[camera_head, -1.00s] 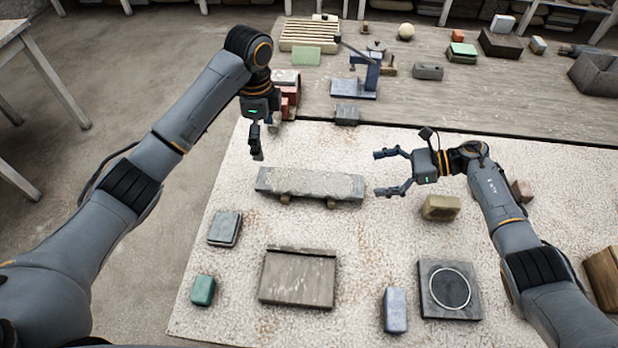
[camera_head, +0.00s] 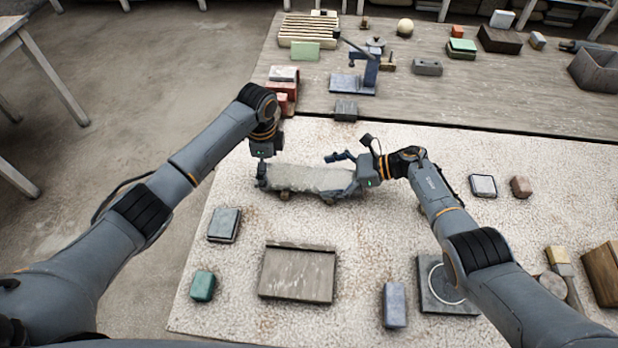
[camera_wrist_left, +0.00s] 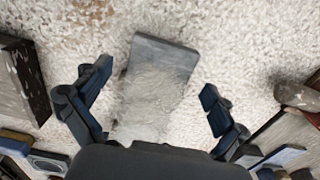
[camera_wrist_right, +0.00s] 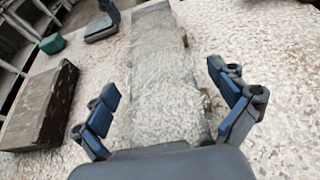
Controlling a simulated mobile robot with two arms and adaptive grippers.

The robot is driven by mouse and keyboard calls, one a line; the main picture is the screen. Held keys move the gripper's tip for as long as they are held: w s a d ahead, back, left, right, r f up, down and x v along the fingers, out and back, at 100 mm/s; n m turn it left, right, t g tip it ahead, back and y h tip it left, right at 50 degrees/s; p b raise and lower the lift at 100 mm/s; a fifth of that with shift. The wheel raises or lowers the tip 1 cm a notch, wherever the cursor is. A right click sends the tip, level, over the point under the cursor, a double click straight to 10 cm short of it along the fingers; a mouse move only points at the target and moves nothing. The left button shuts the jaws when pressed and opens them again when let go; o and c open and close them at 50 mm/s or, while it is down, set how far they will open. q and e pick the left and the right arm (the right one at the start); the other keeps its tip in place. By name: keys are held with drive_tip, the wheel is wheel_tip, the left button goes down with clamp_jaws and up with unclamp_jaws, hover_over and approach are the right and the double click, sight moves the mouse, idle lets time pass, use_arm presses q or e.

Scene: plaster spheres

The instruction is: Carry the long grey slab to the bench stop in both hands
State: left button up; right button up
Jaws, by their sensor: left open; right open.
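The long grey slab (camera_head: 312,179) lies across the pale speckled mat, raised on small brown supports. My left gripper (camera_head: 262,178) is open at its left end. In the left wrist view the slab (camera_wrist_left: 158,88) lies between the spread fingers (camera_wrist_left: 156,80), with gaps on both sides. My right gripper (camera_head: 343,172) is open around its right end, which it partly hides. In the right wrist view the slab (camera_wrist_right: 160,75) runs between the open fingers (camera_wrist_right: 162,80). A wooden board with a raised far strip (camera_head: 297,273), apparently the bench stop, lies nearer me, empty.
A grey-blue block (camera_head: 224,225) and a green block (camera_head: 203,286) lie left of the board. A blue-grey block (camera_head: 395,305) and a dark square plate (camera_head: 440,300) lie right. A blue press (camera_head: 358,80) stands behind. The mat between slab and board is clear.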

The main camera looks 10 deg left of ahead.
use_arm(q)
drive_tip(key=shift+f, duration=0.35)
use_arm(e)
drive_tip(key=shift+s+a+f, duration=0.1)
drive_tip(key=shift+a+f, duration=0.05)
drive_tip(key=shift+a, duration=0.2)
use_arm(q)
drive_tip(key=c, duration=1.9)
use_arm(e)
drive_tip(key=c, duration=1.9)
use_arm(q)
drive_tip(key=shift+r, duration=0.1)
